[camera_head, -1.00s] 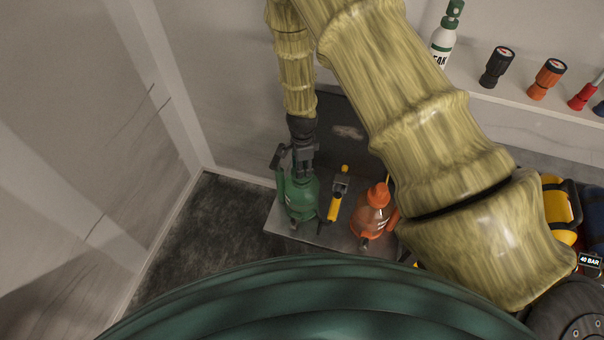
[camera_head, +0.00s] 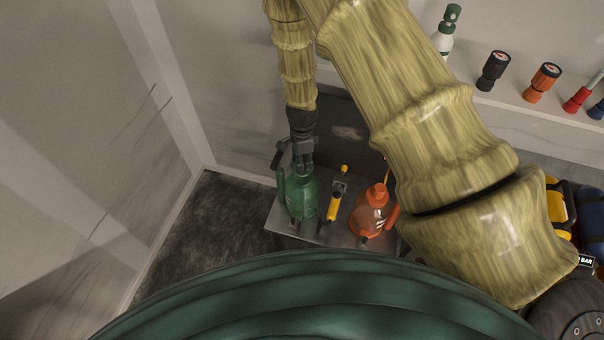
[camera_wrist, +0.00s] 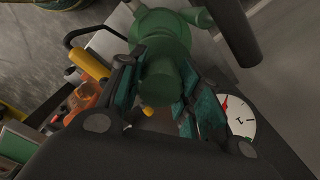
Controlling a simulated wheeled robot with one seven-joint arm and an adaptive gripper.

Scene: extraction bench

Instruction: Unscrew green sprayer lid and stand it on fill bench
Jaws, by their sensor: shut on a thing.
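The green sprayer (camera_head: 300,196) stands at the left on the low grey bench. Its body also shows in the wrist view (camera_wrist: 163,30), past the fingers. My gripper (camera_head: 304,166) is directly above the sprayer, pointing down. In the wrist view my gripper (camera_wrist: 163,98) has its teal fingers on both sides of the green lid (camera_wrist: 160,82) and is shut on it. The lid is hidden by the fingers in the head view. I cannot tell whether the lid is apart from the sprayer's neck.
A yellow tool (camera_head: 336,202) and an orange sprayer (camera_head: 374,212) stand close to the right on the bench (camera_head: 345,236). A dark handle-like part (camera_head: 281,152) is left of my gripper. A white dial (camera_wrist: 238,116) shows by the fingers. A shelf with torch-like items (camera_head: 493,70) is at the upper right.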

